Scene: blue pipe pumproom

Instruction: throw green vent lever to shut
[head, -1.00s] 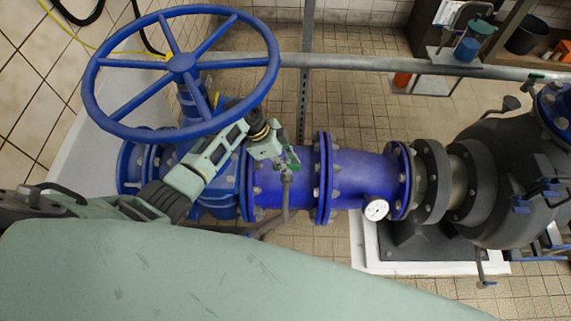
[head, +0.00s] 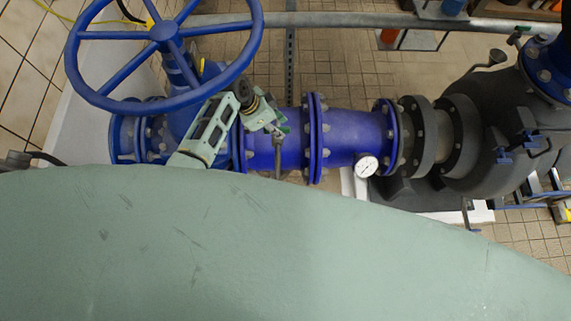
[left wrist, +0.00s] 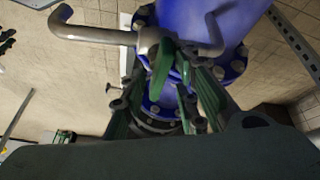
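The green vent lever (left wrist: 161,66) shows in the left wrist view, upright against a grey bent vent pipe (left wrist: 95,33) in front of the blue pipe. My left gripper (left wrist: 165,103) has its dark green fingers apart, one on each side below the lever. The lever's upper part lies roughly between them; I cannot tell whether a finger touches it. In the head view my left gripper (head: 276,122) is over the blue pipe (head: 345,137), by the top of the thin vent pipe (head: 278,160). The lever is hard to tell from the green fingertips there. My right gripper is not in view.
A large blue handwheel (head: 163,35) stands left of my left gripper. A white gauge (head: 366,167) sits on the pipe, and a dark pump (head: 480,130) is at the right. A grey rail (head: 350,19) crosses behind. My own pale green body covers the bottom.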

